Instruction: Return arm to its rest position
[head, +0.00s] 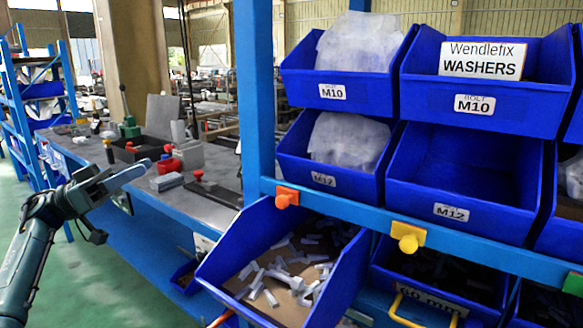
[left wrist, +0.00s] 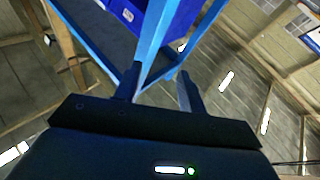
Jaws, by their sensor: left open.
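My left arm comes in from the left edge of the head view, and its gripper (head: 128,173) is raised in front of the workbench. The gripper is open, and no object shows between its fingers. In the left wrist view the two fingers (left wrist: 159,88) stand apart, with a blue post of the rack and the hall's wall and roof behind them. My right gripper is in neither view.
A blue rack post (head: 255,100) and blue bins stand to the right. A lower bin (head: 222,255) holds small pale parts and juts out. A grey workbench (head: 215,160) carries tools and red-handled items. Green floor (head: 100,270) is clear near my left arm.

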